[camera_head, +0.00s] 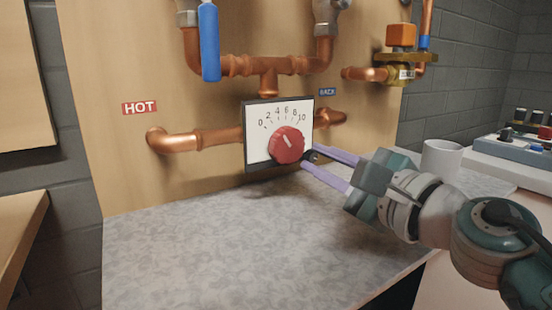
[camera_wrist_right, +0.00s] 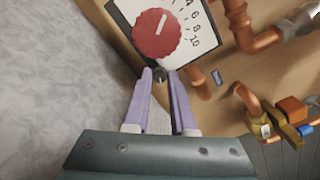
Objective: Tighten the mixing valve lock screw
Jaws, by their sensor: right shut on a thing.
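The mixing valve has a white dial plate (camera_head: 256,124) with numbers and a red knob (camera_head: 287,146); its white pointer mark is tilted a little left of upright. In the right wrist view the red knob (camera_wrist_right: 156,35) sits just beyond my fingertips. My right gripper (camera_head: 309,157) is at the lower right edge of the plate. Its two lilac fingers are shut on a small dark round lock screw (camera_wrist_right: 161,73), seen between the fingertips. The fingers partly hide the screw. My left gripper is in neither view.
Copper pipes (camera_head: 240,66) run over the wooden backboard around the valve, with a blue lever (camera_head: 210,42) above. A brass valve with an orange block (camera_head: 401,35) is at upper right. A white mug (camera_head: 441,159) stands behind my right wrist.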

